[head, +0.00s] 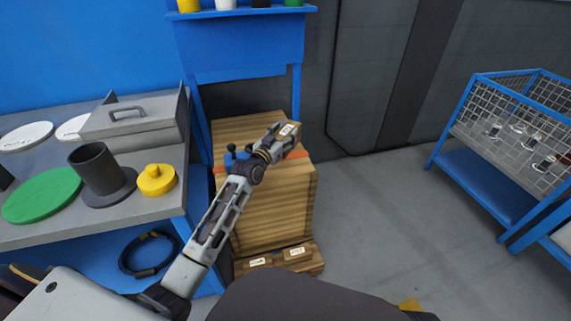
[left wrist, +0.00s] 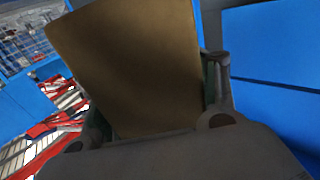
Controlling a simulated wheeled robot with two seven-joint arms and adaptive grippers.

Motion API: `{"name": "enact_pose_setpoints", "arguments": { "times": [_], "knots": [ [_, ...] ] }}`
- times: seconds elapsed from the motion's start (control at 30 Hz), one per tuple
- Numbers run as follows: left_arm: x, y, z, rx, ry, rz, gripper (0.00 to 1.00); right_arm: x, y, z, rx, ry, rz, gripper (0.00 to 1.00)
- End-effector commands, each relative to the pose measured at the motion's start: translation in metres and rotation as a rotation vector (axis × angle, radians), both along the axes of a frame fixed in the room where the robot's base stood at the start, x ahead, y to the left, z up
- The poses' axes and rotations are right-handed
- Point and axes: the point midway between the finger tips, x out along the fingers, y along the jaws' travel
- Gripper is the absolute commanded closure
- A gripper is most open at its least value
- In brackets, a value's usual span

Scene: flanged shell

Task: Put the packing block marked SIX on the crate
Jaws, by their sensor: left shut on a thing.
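The wooden crate (head: 265,220) stands in the middle of the head view, with an orange-red strap across its top. My left gripper (head: 277,141) is over the crate's top at the right. It is shut on a brown packing block (head: 288,130) with a white label, too small to read surely. In the left wrist view the block (left wrist: 135,65) fills the space between the fingers. I cannot tell whether it touches the crate top. Two more labelled wooden blocks, a left one (head: 257,263) and a right one (head: 298,254), lie low at the crate's front. My right gripper is not in view.
A blue clamp-like part (head: 235,156) sits on the crate's left side by my arm. A grey bench (head: 130,205) at left holds a dark flanged shell (head: 97,170), a yellow knobbed part (head: 156,180) and a green disc (head: 42,195). A mesh cart (head: 490,185) stands right; floor between is clear.

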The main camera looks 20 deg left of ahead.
Motion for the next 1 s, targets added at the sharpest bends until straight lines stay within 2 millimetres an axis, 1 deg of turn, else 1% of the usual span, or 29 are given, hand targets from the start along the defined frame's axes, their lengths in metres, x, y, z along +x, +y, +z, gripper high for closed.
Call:
{"name": "enact_pose_setpoints", "arguments": {
  "times": [0.17, 0.4, 0.5, 0.87, 1.0],
  "knots": [
    [0.0, 0.0, -0.018, 0.001, 0.0, 0.0, 0.78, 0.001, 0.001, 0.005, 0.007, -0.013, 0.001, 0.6],
    [0.0, 0.0, -0.051, 0.0, 0.0, 0.0, 0.79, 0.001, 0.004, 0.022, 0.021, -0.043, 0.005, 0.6],
    [0.0, 0.0, -0.058, 0.0, -0.001, 0.0, 0.79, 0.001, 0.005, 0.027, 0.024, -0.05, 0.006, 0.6],
    [0.0, 0.0, -0.059, 0.001, -0.002, 0.0, 0.79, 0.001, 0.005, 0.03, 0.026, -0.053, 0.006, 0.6],
    [0.0, 0.0, -0.064, 0.001, -0.001, 0.0, 0.79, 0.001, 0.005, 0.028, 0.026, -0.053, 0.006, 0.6]
  ]
}}
